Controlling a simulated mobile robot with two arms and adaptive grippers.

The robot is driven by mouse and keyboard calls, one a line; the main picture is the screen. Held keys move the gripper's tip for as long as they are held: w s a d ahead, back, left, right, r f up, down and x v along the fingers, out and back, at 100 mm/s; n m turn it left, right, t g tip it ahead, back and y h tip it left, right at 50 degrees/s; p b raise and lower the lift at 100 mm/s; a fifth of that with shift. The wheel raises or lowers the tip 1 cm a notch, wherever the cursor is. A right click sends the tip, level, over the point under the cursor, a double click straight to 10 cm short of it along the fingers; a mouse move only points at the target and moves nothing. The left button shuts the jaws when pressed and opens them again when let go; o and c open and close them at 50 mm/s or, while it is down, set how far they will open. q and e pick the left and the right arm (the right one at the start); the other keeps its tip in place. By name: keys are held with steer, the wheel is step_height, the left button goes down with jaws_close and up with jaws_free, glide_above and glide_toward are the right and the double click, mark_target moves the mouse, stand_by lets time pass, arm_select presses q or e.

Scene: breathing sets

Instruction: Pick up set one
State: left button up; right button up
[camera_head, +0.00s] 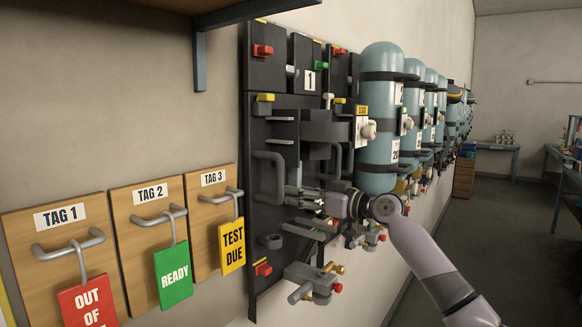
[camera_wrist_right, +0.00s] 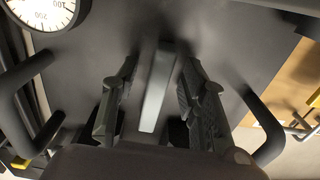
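Set one shows in the head view as a black backplate (camera_head: 262,130) on the wall, under a label "1" (camera_head: 308,81). It has dark loop handles, one at its left side (camera_head: 270,178). My right gripper (camera_head: 298,195) is in front of the plate's lower middle. In the right wrist view its two dark fingers (camera_wrist_right: 157,100) are spread on either side of a grey bar (camera_wrist_right: 157,85). Gaps show between bar and fingers. Loop handles show at both sides, and a round gauge (camera_wrist_right: 45,8) at the top left. My left gripper is not in view.
Pale blue cylinders (camera_head: 381,110) hang in a row just right of the plate. Boards with tags, such as the green "READY" tag (camera_head: 173,275), hang at left. Brass and grey fittings (camera_head: 315,283) stick out below. A shelf (camera_head: 225,12) is overhead. Open floor lies at right.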

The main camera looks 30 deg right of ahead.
steer(key=shift+w+f, duration=0.1)
steer(key=shift+w, duration=0.2)
steer(key=shift+s, duration=0.15)
steer(key=shift+c, duration=0.4)
steer(key=shift+c, duration=0.7)
jaws_close()
steer(key=shift+d+r, duration=0.15)
steer(key=shift+r, duration=0.25)
